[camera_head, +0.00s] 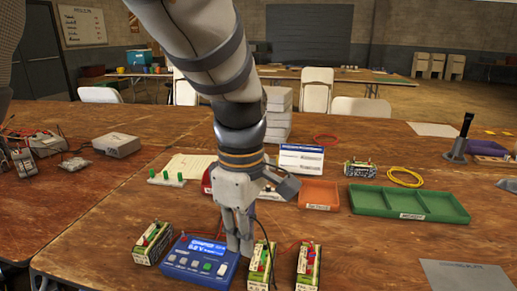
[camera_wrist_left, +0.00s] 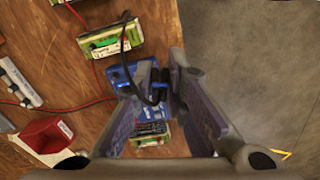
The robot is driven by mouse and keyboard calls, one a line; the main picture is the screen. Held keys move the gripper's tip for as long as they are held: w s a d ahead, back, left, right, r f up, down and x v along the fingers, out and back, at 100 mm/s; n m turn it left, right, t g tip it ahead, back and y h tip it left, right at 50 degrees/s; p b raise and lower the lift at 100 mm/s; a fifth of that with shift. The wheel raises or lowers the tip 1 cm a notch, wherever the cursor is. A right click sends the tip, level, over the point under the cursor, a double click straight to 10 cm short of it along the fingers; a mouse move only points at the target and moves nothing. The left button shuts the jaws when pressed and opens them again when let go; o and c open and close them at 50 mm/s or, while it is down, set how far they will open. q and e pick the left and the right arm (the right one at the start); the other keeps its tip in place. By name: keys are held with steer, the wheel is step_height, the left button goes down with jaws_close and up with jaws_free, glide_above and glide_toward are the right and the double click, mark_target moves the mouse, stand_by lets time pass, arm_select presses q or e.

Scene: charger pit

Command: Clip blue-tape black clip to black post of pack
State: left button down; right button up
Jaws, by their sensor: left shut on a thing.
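My left gripper (camera_head: 239,248) reaches down at the right end of the blue charger (camera_head: 193,262). It is shut on what looks like the black clip; a black lead loops beside the fingers in the left wrist view (camera_wrist_left: 165,85). Green battery packs stand at the left (camera_head: 148,244), just right of the gripper (camera_head: 257,270) and farther right (camera_head: 308,268). The black lead passes in front of the middle pack. I cannot see the black posts clearly. My right gripper is out of view.
Behind the charger are an orange tray (camera_head: 319,195), a green tray (camera_head: 425,207), a blue-and-white card (camera_head: 302,158) and a white strip with green knobs (camera_head: 166,179). Red leads run between charger and packs. The table right of the packs is mostly clear, with a grey mat (camera_head: 465,277).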

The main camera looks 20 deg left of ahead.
arm_select(q)
steer(key=w+d+f+m+b, duration=0.1)
steer(key=w+d+m, duration=0.1)
steer(key=w+m, duration=0.3)
steer(key=w+d+f+m+b, duration=0.1)
steer(key=w+d+m, duration=0.2)
steer(key=w+m, duration=0.2)
steer(key=w+d+f+m+b, duration=0.1)
steer(key=w+d+m, duration=0.2)
steer(key=w+m, duration=0.2)
steer(key=shift+w+d+f+m+b, duration=0.15)
steer(key=shift+w, duration=0.2)
steer(key=shift+w+d+f+m+b, duration=0.1)
steer(key=shift+w+m+b, duration=0.05)
steer(key=shift+w, duration=0.2)
steer(key=shift+f, duration=0.25)
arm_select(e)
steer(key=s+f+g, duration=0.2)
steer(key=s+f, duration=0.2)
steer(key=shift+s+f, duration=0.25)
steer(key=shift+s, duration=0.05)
arm_select(q)
steer(key=shift+f, duration=3.6)
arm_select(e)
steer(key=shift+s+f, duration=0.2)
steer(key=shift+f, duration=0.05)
